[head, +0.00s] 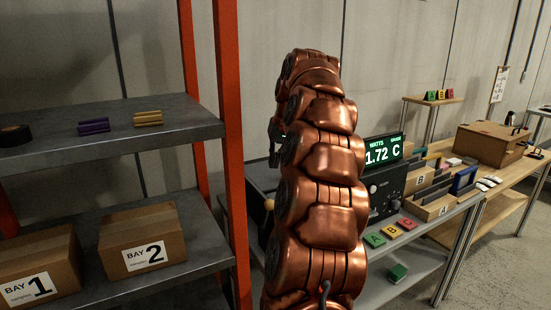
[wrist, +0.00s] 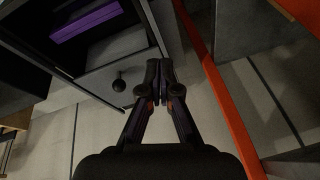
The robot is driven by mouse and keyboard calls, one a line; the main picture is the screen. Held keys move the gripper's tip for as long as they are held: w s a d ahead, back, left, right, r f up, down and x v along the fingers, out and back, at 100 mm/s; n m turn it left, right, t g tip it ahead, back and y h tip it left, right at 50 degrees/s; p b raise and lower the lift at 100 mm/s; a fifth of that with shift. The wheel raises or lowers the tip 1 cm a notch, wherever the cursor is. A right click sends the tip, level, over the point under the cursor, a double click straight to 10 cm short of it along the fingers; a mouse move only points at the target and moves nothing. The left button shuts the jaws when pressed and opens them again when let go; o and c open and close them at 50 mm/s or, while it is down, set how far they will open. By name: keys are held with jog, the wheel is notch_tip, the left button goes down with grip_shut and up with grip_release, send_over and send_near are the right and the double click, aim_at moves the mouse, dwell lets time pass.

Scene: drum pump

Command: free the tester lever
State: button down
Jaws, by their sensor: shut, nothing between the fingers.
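The tester (head: 385,190) is a black box on the bench, with a lit display (head: 383,151) reading "1.72 C" in green. My arm hides much of its left side. A small tan knob (head: 269,204) shows left of my arm; I cannot tell if it is the lever's end. In the wrist view, a dark round knob on a short stem (wrist: 119,86) stands out from a grey face, left of my fingers and apart from them. A purple bar (wrist: 87,20) lies in a dark recess above it. My gripper (wrist: 158,72) is shut and empty, fingertips close to a dark panel edge.
An orange rack post (head: 229,130) stands left of my arm; it also shows close to the right of my fingers (wrist: 225,100). Coloured lettered blocks (head: 390,231) lie before the tester.

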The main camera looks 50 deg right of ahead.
jog(key=p+x, duration=0.1)
jog(key=x, duration=0.6)
jog(key=shift+f, duration=0.25)
jog(key=shift+s+a+f+p, duration=0.3)
jog(key=shift+s+a+f, duration=0.15)
jog(key=shift+s+a, duration=0.15)
jog(key=shift+s+a+f+p, duration=0.3)
jog(key=shift+s+a+f, duration=0.15)
jog(key=shift+s, duration=0.2)
jog(key=shift+s+a+f+b, duration=0.1)
jog(key=shift+s+b, duration=0.05)
jog(key=shift+b, duration=0.25)
